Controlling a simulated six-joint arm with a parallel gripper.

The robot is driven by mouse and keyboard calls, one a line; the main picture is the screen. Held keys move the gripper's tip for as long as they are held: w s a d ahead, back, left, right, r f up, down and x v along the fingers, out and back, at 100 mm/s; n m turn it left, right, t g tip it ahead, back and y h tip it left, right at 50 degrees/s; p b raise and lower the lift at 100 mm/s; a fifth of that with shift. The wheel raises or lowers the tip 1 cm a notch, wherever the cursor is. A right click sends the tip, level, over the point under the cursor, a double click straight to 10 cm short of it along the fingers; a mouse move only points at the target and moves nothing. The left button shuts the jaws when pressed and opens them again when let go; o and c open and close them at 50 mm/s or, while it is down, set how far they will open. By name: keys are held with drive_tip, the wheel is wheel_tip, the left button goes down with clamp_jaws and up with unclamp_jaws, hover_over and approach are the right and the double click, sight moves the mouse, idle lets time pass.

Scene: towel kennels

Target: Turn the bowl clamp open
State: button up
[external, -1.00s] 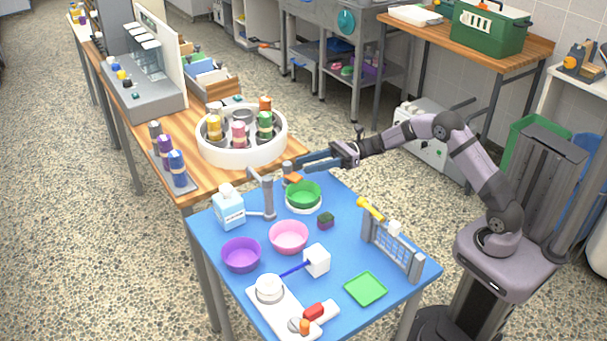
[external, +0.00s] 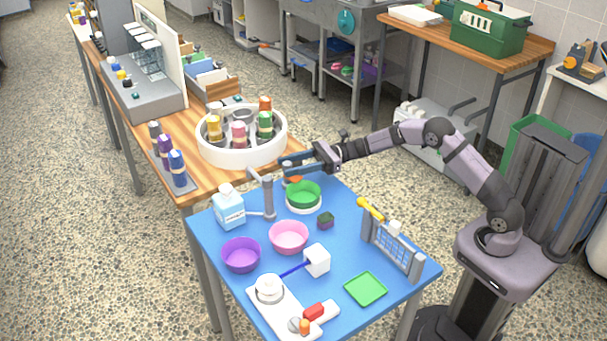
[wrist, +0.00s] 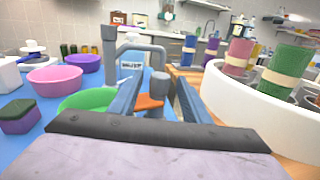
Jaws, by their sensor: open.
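The bowl clamp has an orange handle (external: 293,181) and a grey post, and it stands at the far edge of the blue table beside the green bowl (external: 303,194). The bowl sits in a white ring. In the wrist view, the orange handle (wrist: 150,102) and grey post show between my two blue fingers. My gripper (external: 283,165) is open, above and close to the clamp in the external view; it also shows in the wrist view (wrist: 158,82). I cannot tell whether a finger touches the handle.
A grey tap-like post (external: 268,195) and a blue-white bottle (external: 229,207) stand left of the clamp. The white round carousel (external: 242,150) with bottles is close behind. Pink (external: 289,237) and purple (external: 241,255) bowls and a dark green-topped block (external: 326,221) are nearer.

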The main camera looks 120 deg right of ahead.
drive_tip(key=shift+w+d, duration=0.15)
drive_tip(key=shift+w, duration=0.5)
drive_tip(key=c, duration=1)
drive_tip(key=shift+c, duration=0.2)
drive_tip(key=shift+r+n+t+y, duration=0.15)
drive_tip(key=shift+n+t+y, duration=0.15)
drive_tip(key=shift+n+y, duration=1.4)
drive_tip(key=shift+y, duration=0.7)
drive_tip(key=o, duration=1)
